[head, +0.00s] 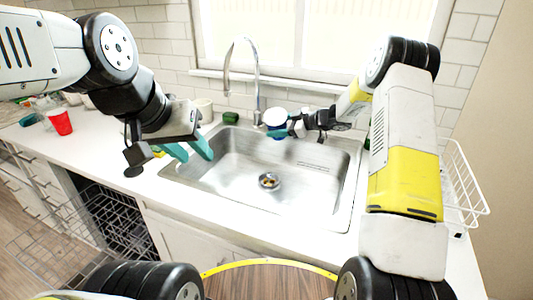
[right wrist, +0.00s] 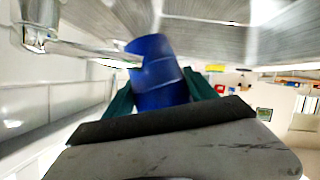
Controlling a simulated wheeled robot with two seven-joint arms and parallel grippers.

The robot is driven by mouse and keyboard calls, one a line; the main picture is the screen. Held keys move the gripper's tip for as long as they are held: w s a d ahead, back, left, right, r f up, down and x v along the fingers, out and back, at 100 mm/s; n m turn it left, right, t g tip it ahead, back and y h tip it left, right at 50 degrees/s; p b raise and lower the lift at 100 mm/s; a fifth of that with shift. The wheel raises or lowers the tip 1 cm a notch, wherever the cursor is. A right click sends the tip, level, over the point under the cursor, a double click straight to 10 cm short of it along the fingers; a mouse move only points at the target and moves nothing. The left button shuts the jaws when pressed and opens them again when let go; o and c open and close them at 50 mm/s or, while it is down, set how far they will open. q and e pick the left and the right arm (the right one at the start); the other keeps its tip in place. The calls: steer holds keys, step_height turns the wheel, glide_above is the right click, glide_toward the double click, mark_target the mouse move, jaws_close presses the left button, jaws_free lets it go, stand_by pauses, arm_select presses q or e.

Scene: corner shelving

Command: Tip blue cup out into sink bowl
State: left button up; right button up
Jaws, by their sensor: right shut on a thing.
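The blue cup (head: 277,134) is at the far side of the sink bowl, in front of the faucet; its pale round end faces the head camera. My right gripper (right wrist: 155,95) is shut on it, with a teal finger on each side of the blue wall in the right wrist view (right wrist: 160,72). I cannot tell whether anything is inside the cup. The steel sink bowl (head: 235,160) has a drain with some brownish bits in it. My left gripper (head: 188,150) is open and empty over the sink's left rim, its teal fingers apart.
The faucet (head: 229,65) arches up behind the sink. A green item (head: 231,118) and a pale cup (head: 204,108) stand behind its left side. A red cup (head: 60,122) is on the left counter. A white wire rack (head: 462,185) is at right, an open dishwasher rack (head: 110,220) at lower left.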

mark_target(274, 138)
steer(key=shift+s+a+f+n+t, duration=0.15)
steer(key=shift+s+f+n+t, duration=0.3)
steer(key=shift+f, duration=0.3)
steer(key=shift+s+a+f+n+t, duration=0.2)
steer(key=shift+s+n+t, duration=0.05)
steer(key=shift+s+n, duration=0.2)
steer(key=shift+s+f+n+t, duration=0.1)
steer(key=shift+f+n+t, duration=0.3)
steer(key=shift+n, duration=0.2)
steer(key=shift+f+n+t+p, duration=0.2)
steer(key=shift+n+t+p, duration=0.15)
steer(key=shift+n, duration=0.35)
steer(key=shift+f+n+t, duration=0.45)
steer(key=shift+f+n, duration=0.15)
steer(key=shift+f, duration=0.4)
steer(key=shift+s+a+r+n+t+p, duration=0.1)
steer(key=shift+r+n+t+p, duration=0.2)
steer(key=shift+r+n+p, duration=0.55)
steer(key=shift+s+a+n+p, duration=0.2)
steer(key=shift+s+n+p, duration=0.3)
steer(key=shift+p, duration=0.2)
steer(key=shift+s+t+y, duration=0.2)
steer(key=shift+t+y, duration=0.1)
steer(key=shift+r, duration=0.1)
